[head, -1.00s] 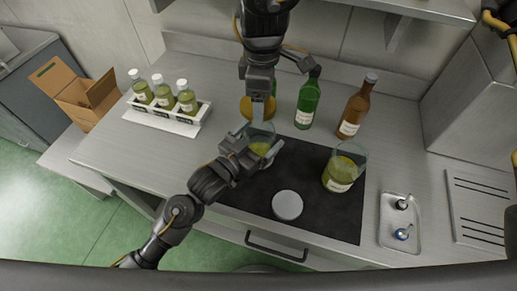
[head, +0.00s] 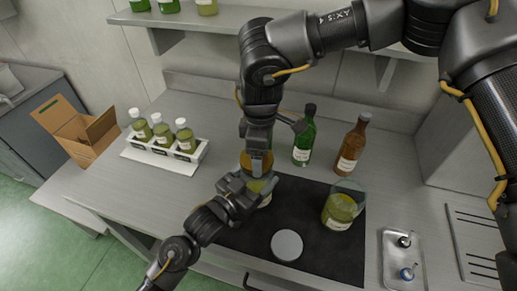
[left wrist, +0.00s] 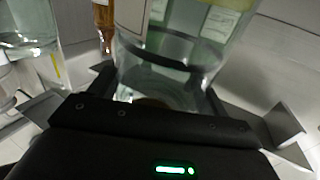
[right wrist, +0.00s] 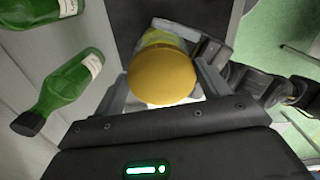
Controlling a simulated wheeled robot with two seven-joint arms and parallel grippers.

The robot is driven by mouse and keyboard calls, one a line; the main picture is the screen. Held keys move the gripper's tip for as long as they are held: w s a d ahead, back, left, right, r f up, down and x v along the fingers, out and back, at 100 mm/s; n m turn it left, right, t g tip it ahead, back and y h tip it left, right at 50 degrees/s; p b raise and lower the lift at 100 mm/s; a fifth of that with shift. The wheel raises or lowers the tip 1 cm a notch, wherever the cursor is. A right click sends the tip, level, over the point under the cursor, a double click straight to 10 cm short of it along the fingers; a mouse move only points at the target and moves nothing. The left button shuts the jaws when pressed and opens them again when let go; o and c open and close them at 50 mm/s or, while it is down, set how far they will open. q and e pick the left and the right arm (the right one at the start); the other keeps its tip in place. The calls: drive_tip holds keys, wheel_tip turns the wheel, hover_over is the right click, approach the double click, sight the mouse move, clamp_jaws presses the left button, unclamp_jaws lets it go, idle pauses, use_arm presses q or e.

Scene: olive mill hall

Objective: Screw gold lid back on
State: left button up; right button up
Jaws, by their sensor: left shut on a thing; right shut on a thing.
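A glass jar with yellow-green contents (head: 266,199) is held over the dark mat by my left gripper (head: 245,187), which is shut around its side. The jar's clear glass fills the space between the fingers in the left wrist view (left wrist: 165,65). The gold lid (head: 257,163) is gripped by my right gripper (head: 257,153) from above. In the right wrist view, the lid (right wrist: 162,77) sits between the fingers and covers the jar's mouth. I cannot tell whether lid and jar touch or whether the threads engage.
A second jar (head: 339,211), with no lid on it, and a silver lid (head: 287,245) are on the dark mat (head: 325,262). Green (head: 304,142) and brown (head: 352,147) bottles stand behind. A white rack (head: 155,155) holds three bottles at left; a metal tray (head: 391,268) is at right.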

idle(0.5)
drive_tip(key=shift+f, duration=0.9)
drive_tip(key=shift+f, duration=0.5)
use_arm(q)
drive_tip(key=c, duration=0.5)
use_arm(e)
drive_tip(key=m, duration=1.3)
drive_tip(key=shift+s+a+m, duration=0.3)
drive_tip(key=shift+a, duration=0.1)
drive_tip(key=o, duration=1)
drive_tip(key=shift+f, duration=0.1)
drive_tip(key=shift+c, duration=0.2)
